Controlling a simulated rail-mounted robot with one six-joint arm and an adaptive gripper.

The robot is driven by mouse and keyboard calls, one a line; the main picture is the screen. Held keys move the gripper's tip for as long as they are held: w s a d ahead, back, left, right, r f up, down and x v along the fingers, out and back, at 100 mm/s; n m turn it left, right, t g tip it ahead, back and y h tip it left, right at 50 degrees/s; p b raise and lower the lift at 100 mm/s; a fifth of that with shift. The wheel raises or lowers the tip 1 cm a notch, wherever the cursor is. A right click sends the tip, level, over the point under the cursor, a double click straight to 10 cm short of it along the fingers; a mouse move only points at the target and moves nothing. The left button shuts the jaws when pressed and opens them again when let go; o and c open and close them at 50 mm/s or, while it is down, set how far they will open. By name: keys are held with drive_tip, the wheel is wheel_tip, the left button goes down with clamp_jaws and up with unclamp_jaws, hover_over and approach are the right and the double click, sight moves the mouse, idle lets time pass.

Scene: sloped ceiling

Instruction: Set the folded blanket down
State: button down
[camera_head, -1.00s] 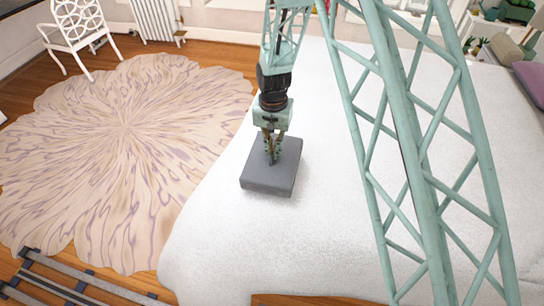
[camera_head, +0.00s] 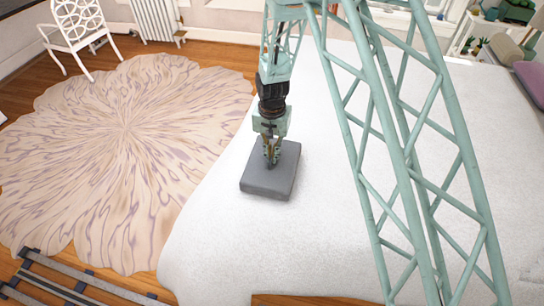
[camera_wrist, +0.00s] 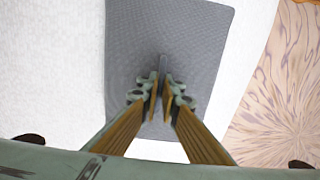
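The folded blanket (camera_head: 279,184) is a flat dark grey block at the left part of the white bed. It fills the upper middle of the wrist view (camera_wrist: 190,35), with quilted grey texture. My gripper (camera_head: 270,158) points down over the blanket's far half. In the wrist view, its two fingertips (camera_wrist: 160,90) are close together on either side of a thin raised grey ridge. They look shut on this ridge. Whether the blanket's underside touches the bed is hidden.
The white bed (camera_head: 235,245) has wide clear room around the blanket. A pale petal-edged rug (camera_head: 125,135) lies on the wood floor at left. A white chair (camera_head: 77,30) and radiator (camera_head: 152,20) stand behind it. Pillows (camera_head: 530,75) lie at far right.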

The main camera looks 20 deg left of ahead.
drive_tip(key=c, duration=3.3)
unclamp_jaws()
drive_tip(key=shift+f, duration=0.15)
drive_tip(key=shift+c, duration=0.2)
drive_tip(key=o, duration=0.5)
drive_tip(key=shift+c, duration=0.2)
drive_tip(key=shift+r, duration=0.25)
wheel_tip(320, 180, up, 12)
drive_tip(key=shift+p, duration=0.4)
drive_tip(key=shift+f, duration=0.1)
